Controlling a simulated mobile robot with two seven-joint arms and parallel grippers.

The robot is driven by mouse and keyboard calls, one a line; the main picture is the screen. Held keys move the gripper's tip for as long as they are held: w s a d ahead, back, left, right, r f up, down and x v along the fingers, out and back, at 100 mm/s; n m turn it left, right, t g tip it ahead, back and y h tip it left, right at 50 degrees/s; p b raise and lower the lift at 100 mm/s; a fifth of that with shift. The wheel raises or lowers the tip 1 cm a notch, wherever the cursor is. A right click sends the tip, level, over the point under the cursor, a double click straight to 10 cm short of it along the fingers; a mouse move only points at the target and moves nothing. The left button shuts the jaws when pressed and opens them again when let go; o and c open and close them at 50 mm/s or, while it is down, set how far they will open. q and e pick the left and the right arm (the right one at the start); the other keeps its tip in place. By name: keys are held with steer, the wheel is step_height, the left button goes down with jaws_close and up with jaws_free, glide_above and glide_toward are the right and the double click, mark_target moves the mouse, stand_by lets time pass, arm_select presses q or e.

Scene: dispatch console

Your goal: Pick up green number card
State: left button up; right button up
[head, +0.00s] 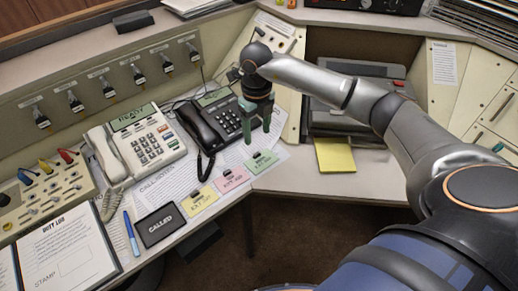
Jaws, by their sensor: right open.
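The green number card (262,162) lies flat near the front edge of the desk, at the right end of a row of three cards. A small dark piece sits on its upper edge. My right gripper (258,135) points down, just behind the card in the picture and beside the black phone. Its two greenish fingers are apart with nothing between them. I cannot tell exactly how high the fingertips are above the desk. My left gripper is not in view.
A pink card (231,179) and a yellow card (200,199) lie left of the green one. The black phone (214,122) is close to my fingers. A white phone (139,143) and a dark CALLED sign (161,225) stand further left. Yellow notes (335,155) lie right.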

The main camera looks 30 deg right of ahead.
mark_target(256, 152)
step_height(256, 152, down, 8)
steer(key=shift+a+r, duration=0.15)
steer(key=shift+r, duration=0.05)
steer(key=shift+c, duration=0.2)
jaws_close()
stand_by(0.5)
